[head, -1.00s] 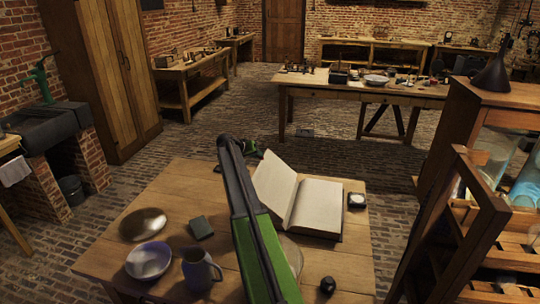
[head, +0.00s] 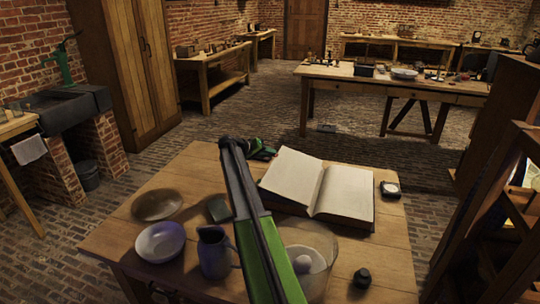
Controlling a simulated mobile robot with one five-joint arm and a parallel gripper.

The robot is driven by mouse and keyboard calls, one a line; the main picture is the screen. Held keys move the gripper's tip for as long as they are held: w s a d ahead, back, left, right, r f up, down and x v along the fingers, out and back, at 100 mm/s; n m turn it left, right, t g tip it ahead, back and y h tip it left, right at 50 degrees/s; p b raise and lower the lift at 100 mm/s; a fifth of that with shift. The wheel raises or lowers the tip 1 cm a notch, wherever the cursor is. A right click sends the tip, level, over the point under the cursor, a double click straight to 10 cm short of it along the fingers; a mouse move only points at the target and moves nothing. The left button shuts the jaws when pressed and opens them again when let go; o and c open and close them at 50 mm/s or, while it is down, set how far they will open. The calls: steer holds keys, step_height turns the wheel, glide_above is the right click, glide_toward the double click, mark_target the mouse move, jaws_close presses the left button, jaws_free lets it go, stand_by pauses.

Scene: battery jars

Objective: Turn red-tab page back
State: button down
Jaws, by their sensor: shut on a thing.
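The open book (head: 345,195) lies on the wooden table, to the right of my arm. Its left leaf (head: 291,176) slants up a little from the spine, and its right side lies flat. Both visible faces look blank. I cannot make out a red tab. My gripper (head: 264,153) is small and partly hidden behind my green and black arm. It is at the upper left edge of the left leaf and is shut on the page there. The exact contact is too small to see.
On the table (head: 130,235) stand a brown dish (head: 157,205), a pale bowl (head: 160,241), a blue jug (head: 214,254), a glass bowl (head: 322,250), a black weight (head: 362,279) and a small dial (head: 390,189). A wooden rack (head: 505,215) stands right.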

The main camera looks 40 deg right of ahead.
steer(key=shift+s+d+f, duration=0.1)
steer(key=shift+s+d, duration=0.1)
steer(key=c, duration=1.6)
jaws_free()
steer(key=shift+c, duration=0.2)
steer(key=p+v, duration=0.8)
steer(key=v, duration=0.9)
steer(key=shift+a, duration=0.15)
steer(key=shift+w, duration=0.15)
